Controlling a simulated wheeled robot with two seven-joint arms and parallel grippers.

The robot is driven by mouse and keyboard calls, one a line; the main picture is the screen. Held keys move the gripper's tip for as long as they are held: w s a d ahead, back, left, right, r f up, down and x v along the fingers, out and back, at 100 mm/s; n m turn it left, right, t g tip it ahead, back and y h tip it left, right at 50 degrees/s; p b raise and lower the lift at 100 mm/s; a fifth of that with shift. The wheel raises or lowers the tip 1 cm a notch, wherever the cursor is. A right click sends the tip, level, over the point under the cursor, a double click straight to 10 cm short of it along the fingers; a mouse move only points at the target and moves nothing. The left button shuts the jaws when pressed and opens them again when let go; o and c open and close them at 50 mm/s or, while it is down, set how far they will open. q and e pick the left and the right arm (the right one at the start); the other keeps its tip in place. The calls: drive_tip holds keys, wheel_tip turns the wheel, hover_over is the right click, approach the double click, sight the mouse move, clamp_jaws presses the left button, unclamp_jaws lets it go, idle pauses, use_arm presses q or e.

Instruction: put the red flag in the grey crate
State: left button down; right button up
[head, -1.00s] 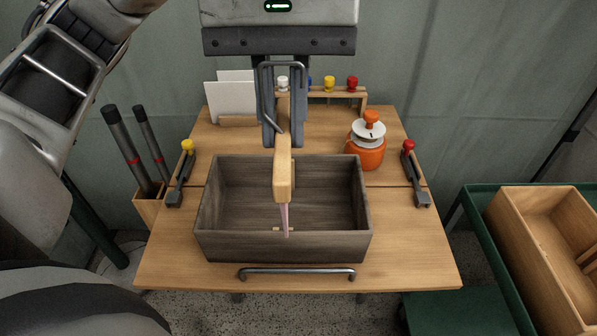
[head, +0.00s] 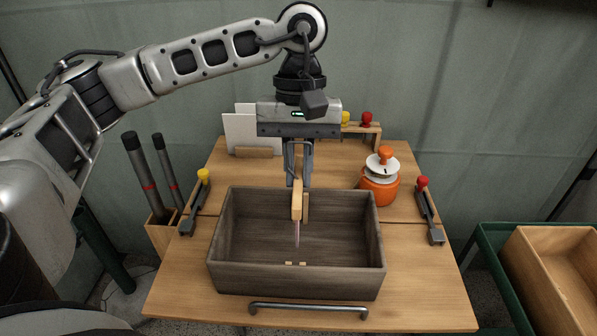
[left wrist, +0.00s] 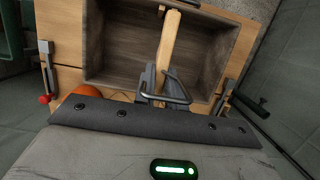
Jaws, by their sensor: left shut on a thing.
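The grey crate (head: 298,281) stands open on the wooden table, and its wall also shows in the left wrist view (left wrist: 100,42). My left gripper (head: 298,182) is above the crate's far part, shut on a pale wooden piece (head: 297,204). A thin pinkish strip (head: 297,236) hangs below the wood, over the crate's inside. This may be the red flag seen edge-on; its face does not show. In the left wrist view the wooden piece (left wrist: 169,40) reaches from the fingers across the crate's opening. My right gripper is not in view.
An orange jar (head: 379,190) stands right of the crate. Clamps with yellow (head: 203,175) and red (head: 422,183) knobs flank it. A holder (head: 161,235) with dark rods is at left. A wooden box (head: 555,275) stands at right. Small light pieces (head: 295,264) show inside the crate.

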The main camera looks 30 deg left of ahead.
use_arm(q)
drive_tip(key=shift+f, duration=0.5)
drive_tip(key=shift+f, duration=0.2)
drive_tip(key=c, duration=1.5)
unclamp_jaws()
drive_tip(key=shift+o, duration=0.2)
drive_tip(key=shift+r, duration=0.15)
